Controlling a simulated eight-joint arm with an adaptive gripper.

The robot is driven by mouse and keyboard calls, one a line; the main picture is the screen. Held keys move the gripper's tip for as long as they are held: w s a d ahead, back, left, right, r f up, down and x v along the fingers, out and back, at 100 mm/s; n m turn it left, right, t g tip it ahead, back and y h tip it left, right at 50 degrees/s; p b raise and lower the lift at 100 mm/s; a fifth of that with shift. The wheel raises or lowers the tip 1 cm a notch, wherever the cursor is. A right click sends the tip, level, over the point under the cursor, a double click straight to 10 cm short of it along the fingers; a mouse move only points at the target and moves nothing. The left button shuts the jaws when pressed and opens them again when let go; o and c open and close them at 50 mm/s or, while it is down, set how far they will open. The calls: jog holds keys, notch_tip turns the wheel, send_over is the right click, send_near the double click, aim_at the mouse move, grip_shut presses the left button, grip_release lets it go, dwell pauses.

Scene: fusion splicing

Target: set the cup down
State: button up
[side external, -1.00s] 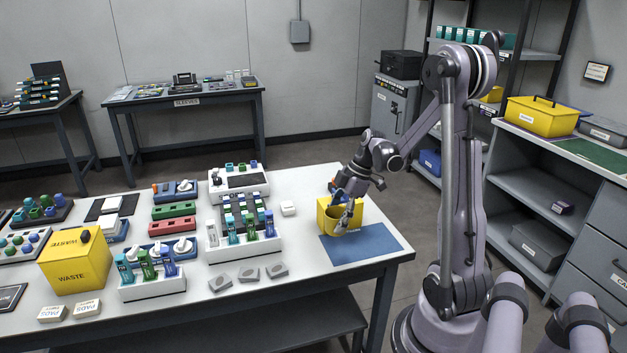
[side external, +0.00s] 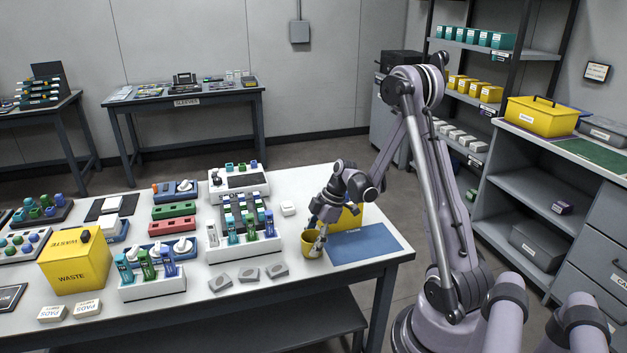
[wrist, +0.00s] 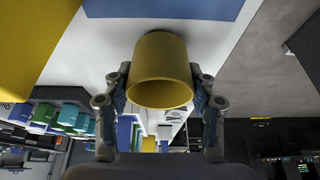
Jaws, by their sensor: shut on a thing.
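The yellow cup (side external: 311,243) is at the left edge of the blue mat (side external: 365,243), over the white table top. My gripper (side external: 320,228) is shut on the cup, with its fingers at the cup's side. In the wrist view the cup (wrist: 160,75) sits between the two fingers (wrist: 162,95), one on each side. Whether the cup's base touches the table cannot be told for sure.
A yellow box (side external: 350,217) stands just behind the mat. Grey blocks (side external: 248,275) lie to the left of the cup, and a white rack with bottles (side external: 243,250) stands beyond them. The table's front edge is close.

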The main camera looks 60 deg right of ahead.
jog(key=shift+f, duration=0.1)
jog(key=o, duration=1.3)
jog(key=v, duration=1.2)
jog(key=s+a+r+m+t+h, duration=0.1)
jog(key=a+r+m, duration=0.1)
jog(key=a, duration=0.6)
jog(key=s+a+r+m+t+h, duration=0.1)
jog(key=a+r+m, duration=0.2)
jog(key=a, duration=0.5)
jog(key=s+a+r+m+t+h, duration=0.1)
jog(key=a+m, duration=0.3)
jog(key=a, duration=0.4)
jog(key=shift+a+r+t, duration=0.3)
jog(key=shift+r+t, duration=0.2)
jog(key=shift+r, duration=0.25)
